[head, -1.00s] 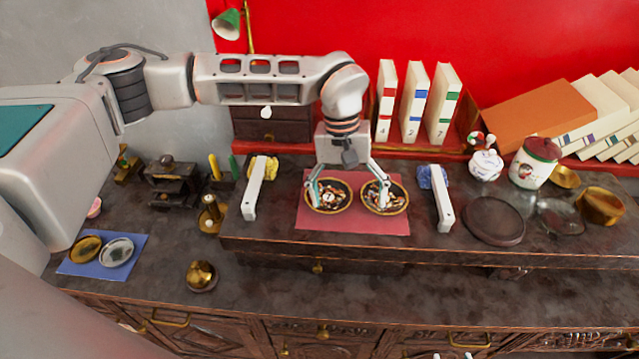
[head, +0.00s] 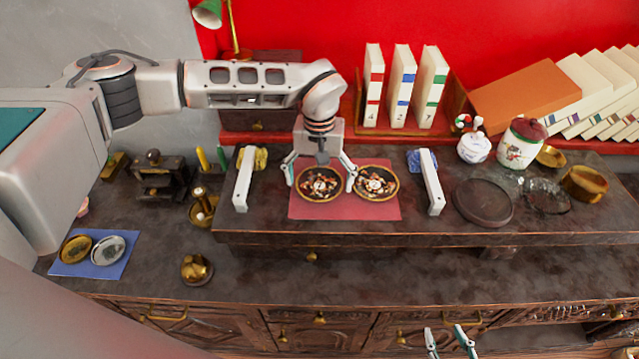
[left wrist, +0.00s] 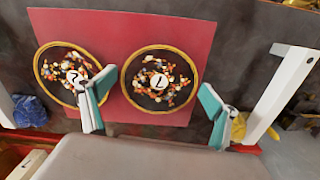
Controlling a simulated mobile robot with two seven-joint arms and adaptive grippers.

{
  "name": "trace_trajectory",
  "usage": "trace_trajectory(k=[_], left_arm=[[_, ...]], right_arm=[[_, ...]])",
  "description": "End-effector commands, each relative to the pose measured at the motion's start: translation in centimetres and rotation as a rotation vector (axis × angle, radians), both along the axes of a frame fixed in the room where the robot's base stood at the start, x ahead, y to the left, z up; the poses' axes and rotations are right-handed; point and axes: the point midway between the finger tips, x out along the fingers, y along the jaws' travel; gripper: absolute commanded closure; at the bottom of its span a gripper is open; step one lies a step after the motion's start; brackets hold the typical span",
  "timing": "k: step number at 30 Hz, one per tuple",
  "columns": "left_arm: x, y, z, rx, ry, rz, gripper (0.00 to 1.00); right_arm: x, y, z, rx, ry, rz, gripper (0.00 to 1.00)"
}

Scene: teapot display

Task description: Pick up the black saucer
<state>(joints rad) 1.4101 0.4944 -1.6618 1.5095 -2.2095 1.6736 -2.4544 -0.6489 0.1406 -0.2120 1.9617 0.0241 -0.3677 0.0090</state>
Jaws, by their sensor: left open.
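Two round black dishes with gold rims lie side by side on a red mat (head: 345,212). The left black dish (head: 319,184) and right black dish (head: 376,183) hold small coloured bits and a numbered white disc. A plain dark round plate (head: 484,203) lies further right. I cannot tell for sure which is the black saucer. My left gripper (head: 320,178) is open and empty, its fingers either side of the left dish. In the left wrist view, the dish marked 1 (left wrist: 160,78) is between the open fingers (left wrist: 155,110). My right gripper (head: 449,342) is open and empty at the bottom edge.
White bars (head: 243,180) (head: 431,182) stand at both sides of the mat. Numbered books (head: 402,86) stand behind. A blue mat (head: 94,256) with two small dishes lies at left. A jar (head: 521,145), glass dish and brass bowl stand at right. The front counter is mostly clear.

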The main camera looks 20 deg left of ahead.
Motion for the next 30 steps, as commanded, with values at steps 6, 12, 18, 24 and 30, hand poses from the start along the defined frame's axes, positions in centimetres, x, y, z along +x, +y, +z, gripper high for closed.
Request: trace_trajectory(k=[6,12,18,24,30], left_arm=[[0.0,0.0,-0.1,0.0,-0.001,0.0,0.11],[0.0,0.0,-0.1,0.0,-0.001,0.0,0.44],[0.0,0.0,0.0,-0.001,-0.001,0.0,0.44],[0.1,0.0,0.4,-0.001,-0.002,0.0,0.44],[0.2,0.0,2.6,-0.001,-0.005,-0.001,0.44]], right_arm=[[0.0,0.0,0.0,0.0,0.0,0.0,0.6],[0.0,0.0,0.0,0.0,0.0,0.0,0.6],[0.0,0.0,0.0,0.0,0.0,0.0,0.6],[0.0,0.0,0.0,0.0,0.0,0.001,0.6],[0.0,0.1,-0.2,0.001,0.0,0.0,0.6]])
